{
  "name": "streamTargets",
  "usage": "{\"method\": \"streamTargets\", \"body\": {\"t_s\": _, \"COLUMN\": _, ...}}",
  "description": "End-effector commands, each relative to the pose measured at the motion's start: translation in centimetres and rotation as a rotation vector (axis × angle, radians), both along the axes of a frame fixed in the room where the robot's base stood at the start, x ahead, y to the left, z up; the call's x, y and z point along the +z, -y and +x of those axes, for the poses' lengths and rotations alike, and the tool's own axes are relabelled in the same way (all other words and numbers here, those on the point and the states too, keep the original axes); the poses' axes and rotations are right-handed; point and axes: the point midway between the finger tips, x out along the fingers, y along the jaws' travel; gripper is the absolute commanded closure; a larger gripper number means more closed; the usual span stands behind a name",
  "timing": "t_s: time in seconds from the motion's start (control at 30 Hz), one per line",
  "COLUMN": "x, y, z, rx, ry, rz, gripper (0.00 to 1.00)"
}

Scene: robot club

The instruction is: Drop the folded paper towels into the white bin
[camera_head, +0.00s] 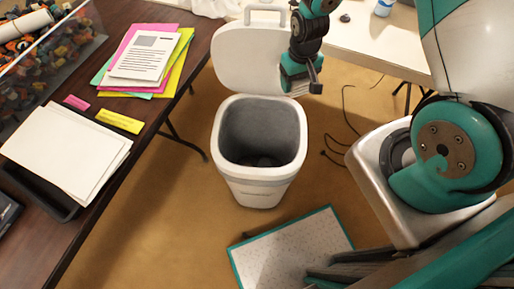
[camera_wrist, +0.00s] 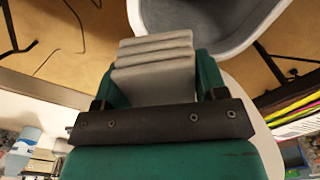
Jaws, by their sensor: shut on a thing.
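The white bin (camera_head: 258,190) stands on the floor in the middle of the head view, with its lid (camera_head: 245,60) tipped up and back. Its grey inside looks empty apart from something dark at the bottom. My gripper (camera_head: 299,88) is above and behind the bin's right rear rim, in front of the lid's right edge. In the wrist view my gripper (camera_wrist: 153,82) is shut on the folded paper towels (camera_wrist: 155,52), a grey-white layered stack. The bin's rim and grey inside also show at the top of the wrist view (camera_wrist: 200,28), beyond the towels.
A dark brown table (camera_head: 185,80) with papers (camera_head: 145,57) and a black tray (camera_head: 50,200) is on the left. A light table (camera_head: 380,50) is behind. Black cables (camera_head: 345,115) lie on the floor right of the bin. A teal-edged panel (camera_head: 290,250) is in front.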

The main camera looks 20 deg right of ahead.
Motion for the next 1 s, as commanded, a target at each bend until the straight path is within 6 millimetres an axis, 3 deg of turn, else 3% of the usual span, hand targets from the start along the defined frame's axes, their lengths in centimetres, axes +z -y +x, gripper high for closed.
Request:
{"method": "streamTargets", "body": {"t_s": 0.33, "x": -0.8, "y": -0.6, "z": 0.0, "rx": 0.005, "ry": 0.000, "rz": 0.000, "gripper": 0.57}}
{"method": "streamTargets", "body": {"t_s": 0.7, "x": -7.5, "y": -7.2, "z": -0.2, "rx": 0.008, "ry": 0.001, "rz": 0.000, "gripper": 0.57}}
{"method": "streamTargets", "body": {"t_s": 1.0, "x": -9.0, "y": -8.9, "z": -0.5, "rx": 0.002, "ry": 0.000, "rz": 0.000, "gripper": 0.57}}
